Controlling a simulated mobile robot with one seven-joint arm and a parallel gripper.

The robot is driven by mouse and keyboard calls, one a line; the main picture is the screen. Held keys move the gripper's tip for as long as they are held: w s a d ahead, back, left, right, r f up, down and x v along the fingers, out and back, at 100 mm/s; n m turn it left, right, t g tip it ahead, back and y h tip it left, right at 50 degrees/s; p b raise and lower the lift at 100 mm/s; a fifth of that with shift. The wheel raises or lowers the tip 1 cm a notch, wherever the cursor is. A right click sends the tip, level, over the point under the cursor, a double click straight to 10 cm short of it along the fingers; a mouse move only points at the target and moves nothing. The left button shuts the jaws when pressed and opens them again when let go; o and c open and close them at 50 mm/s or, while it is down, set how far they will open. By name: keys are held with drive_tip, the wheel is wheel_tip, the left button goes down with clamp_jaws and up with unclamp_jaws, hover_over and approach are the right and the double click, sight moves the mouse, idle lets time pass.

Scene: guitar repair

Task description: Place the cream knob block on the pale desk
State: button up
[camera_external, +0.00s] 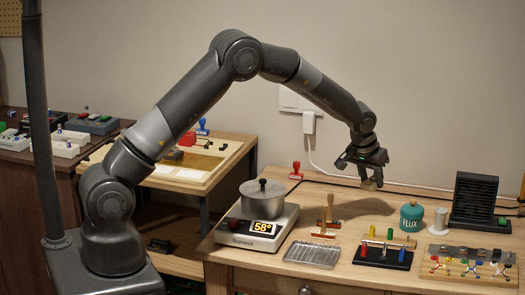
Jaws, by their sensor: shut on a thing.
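My gripper (372,168) is above the back of the right wooden bench, pointing down. It is shut on a small tan thing (370,185), too small and partly hidden to identify. Two pale blocks with small knobs, one of them this cream one (62,147), sit on the dark cabinet at the far left; I cannot tell which block the task means. The pale desk (195,186) in the middle has a light wooden top, partly hidden behind my arm.
The pale desk holds a red item (188,138) and a blue-handled stamp (202,126).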

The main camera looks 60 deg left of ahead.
hover_over(365, 202)
drive_tip(key=s, duration=0.1)
drive_tip(key=f, duration=0.5)
drive_tip(key=shift+s+d, duration=0.2)
drive_tip(key=shift+f, duration=1.85)
drive_tip(key=shift+f, duration=0.15)
drive_tip(key=o, duration=1)
drive_tip(key=shift+c, duration=0.2)
